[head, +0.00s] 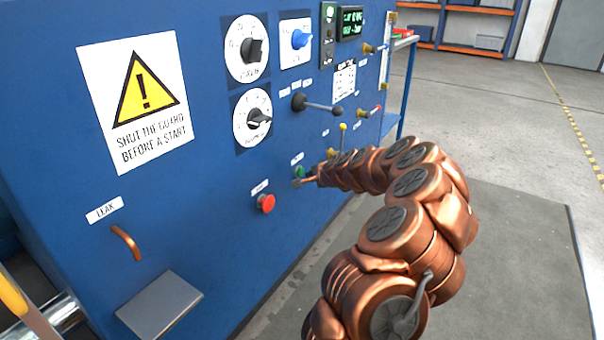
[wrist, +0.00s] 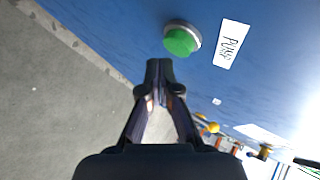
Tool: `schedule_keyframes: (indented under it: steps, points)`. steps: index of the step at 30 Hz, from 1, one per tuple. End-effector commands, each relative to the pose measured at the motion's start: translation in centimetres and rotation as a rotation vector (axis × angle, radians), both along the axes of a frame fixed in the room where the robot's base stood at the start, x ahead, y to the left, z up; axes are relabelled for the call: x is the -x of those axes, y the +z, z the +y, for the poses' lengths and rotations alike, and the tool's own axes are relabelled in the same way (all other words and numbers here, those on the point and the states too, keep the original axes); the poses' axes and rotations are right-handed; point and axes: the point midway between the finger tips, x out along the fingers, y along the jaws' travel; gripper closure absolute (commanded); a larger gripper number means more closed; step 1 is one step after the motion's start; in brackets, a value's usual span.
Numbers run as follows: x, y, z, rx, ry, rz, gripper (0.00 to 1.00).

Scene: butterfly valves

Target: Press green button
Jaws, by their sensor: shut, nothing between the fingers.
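The green button (head: 299,171) sits low on the blue panel, right of a red button (head: 265,203). In the wrist view the green button (wrist: 181,41) is round with a grey collar, beside a label reading "PUMP" (wrist: 231,43).
The blue panel (head: 215,190) also carries black dials (head: 253,50), a blue knob (head: 299,39), a lever (head: 320,105) and a yellow-tipped handle (head: 342,127). A grey shelf (head: 160,303) juts out at lower left. Open floor (head: 480,265) lies to the right.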

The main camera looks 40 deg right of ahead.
Motion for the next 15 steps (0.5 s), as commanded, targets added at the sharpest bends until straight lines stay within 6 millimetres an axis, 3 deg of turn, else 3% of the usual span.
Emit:
schedule_keyframes:
  steps: [15]
  points:
    - [3.6,0.1,-1.2,0.001,-0.002,-0.002,1.0]
